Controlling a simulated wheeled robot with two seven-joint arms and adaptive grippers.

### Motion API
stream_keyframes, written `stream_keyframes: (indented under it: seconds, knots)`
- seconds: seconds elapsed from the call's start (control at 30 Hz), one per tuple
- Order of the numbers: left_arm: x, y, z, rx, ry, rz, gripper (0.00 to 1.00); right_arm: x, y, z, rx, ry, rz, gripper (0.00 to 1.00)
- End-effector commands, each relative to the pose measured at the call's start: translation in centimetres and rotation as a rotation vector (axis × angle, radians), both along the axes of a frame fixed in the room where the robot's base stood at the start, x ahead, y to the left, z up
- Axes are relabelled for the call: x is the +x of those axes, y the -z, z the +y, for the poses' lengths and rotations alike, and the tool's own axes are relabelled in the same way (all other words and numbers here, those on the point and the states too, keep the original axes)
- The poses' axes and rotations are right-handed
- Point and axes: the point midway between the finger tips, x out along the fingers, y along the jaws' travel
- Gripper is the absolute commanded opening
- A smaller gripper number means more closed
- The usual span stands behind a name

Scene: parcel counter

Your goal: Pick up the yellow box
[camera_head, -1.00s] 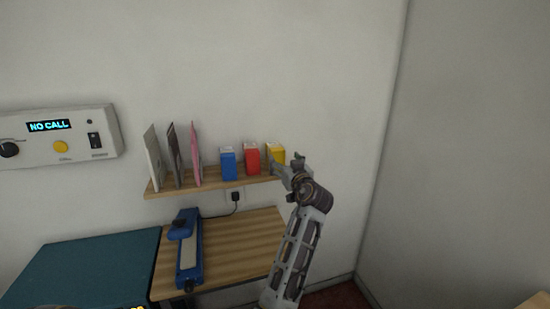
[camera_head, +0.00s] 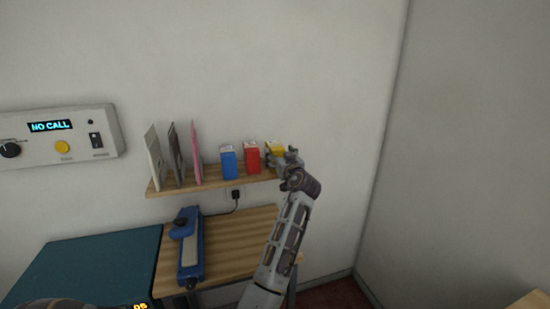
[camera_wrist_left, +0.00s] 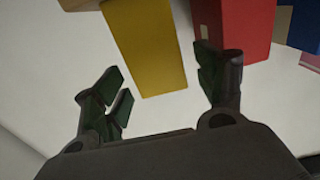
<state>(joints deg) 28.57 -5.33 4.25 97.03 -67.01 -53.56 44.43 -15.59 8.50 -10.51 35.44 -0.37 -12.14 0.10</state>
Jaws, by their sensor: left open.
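The yellow box (camera_head: 274,147) stands at the right end of the wooden wall shelf, partly hidden behind my left gripper (camera_head: 281,159). In the left wrist view the yellow box (camera_wrist_left: 146,45) lies between the two spread fingers of my left gripper (camera_wrist_left: 161,77). The gripper is open, with visible room beside the box on the left finger's side. The other finger overlaps the red box (camera_wrist_left: 233,28) in that view; I cannot tell whether it touches it. My right gripper is not in view.
The red box (camera_head: 252,158) stands just left of the yellow one, with a blue box (camera_head: 228,163) further left. Upright thin items, including a pink one (camera_head: 196,153), fill the left of the shelf (camera_head: 207,183). A blue device (camera_head: 190,250) sits on the table (camera_head: 234,241) below.

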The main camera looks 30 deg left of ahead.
Motion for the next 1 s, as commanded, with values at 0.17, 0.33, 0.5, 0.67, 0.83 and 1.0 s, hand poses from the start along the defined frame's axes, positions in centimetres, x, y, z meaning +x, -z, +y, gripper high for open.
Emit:
stream_keyframes:
  seconds: [0.17,0.33,0.5,0.67,0.83,1.0]
  knots:
    - [0.7,-0.1,0.8,0.001,-0.001,0.0,0.71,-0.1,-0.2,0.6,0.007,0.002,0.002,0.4]
    - [1.8,-0.2,2.3,0.001,-0.002,0.0,0.71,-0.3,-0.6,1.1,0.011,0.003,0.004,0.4]
    - [2.9,-0.1,3.4,0.001,-0.001,0.001,0.71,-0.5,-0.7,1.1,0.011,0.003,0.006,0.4]
    - [3.4,-0.1,4.1,0.0,-0.001,0.0,0.71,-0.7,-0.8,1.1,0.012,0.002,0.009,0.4]
    - [3.5,0.0,4.2,-0.001,-0.001,-0.001,0.71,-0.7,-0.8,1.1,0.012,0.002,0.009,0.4]
    - [3.5,0.0,4.1,0.0,0.0,0.0,0.71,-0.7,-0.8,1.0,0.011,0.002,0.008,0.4]
